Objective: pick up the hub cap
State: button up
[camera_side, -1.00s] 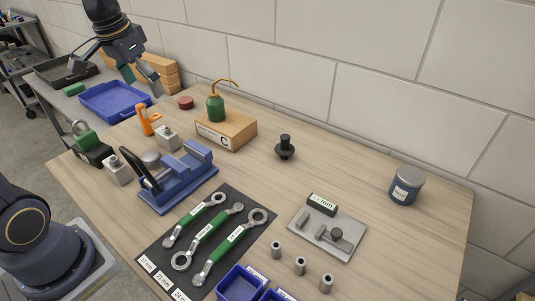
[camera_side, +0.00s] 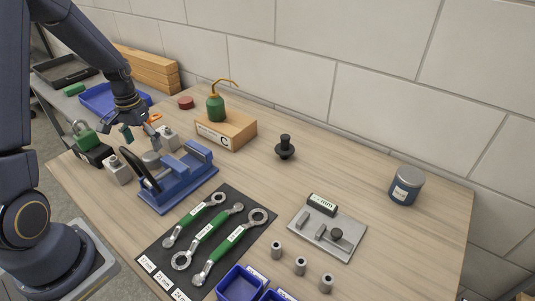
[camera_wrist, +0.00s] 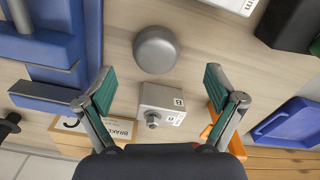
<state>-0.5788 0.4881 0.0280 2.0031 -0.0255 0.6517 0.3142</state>
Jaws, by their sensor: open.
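The hub cap is most likely the round silver-grey dome (camera_wrist: 156,49) on the wooden table, near the top middle of the wrist view. In the side view it is the small grey dome (camera_side: 151,158) just left of the blue vise-like fixture. My gripper (camera_wrist: 160,78) is open with nothing between its fingers. In the side view my gripper (camera_side: 141,136) hangs above the table near the dome. The dome lies ahead of the fingertips in the wrist view and does not touch them.
A grey block with a bolt (camera_wrist: 160,108) sits close to the dome, between my fingers' lines. The blue fixture (camera_side: 180,178) stands beside the dome. An orange tool (camera_wrist: 219,122) lies near my right finger. Another grey block (camera_side: 117,170) and a green-and-black item (camera_side: 88,146) stand left.

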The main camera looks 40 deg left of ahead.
aim_at(150, 155)
jog(key=f, duration=0.5)
jog(key=shift+w+d+f, duration=0.15)
jog(key=shift+w+f, duration=0.1)
jog(key=shift+f, duration=0.05)
jog(key=c, duration=1.3)
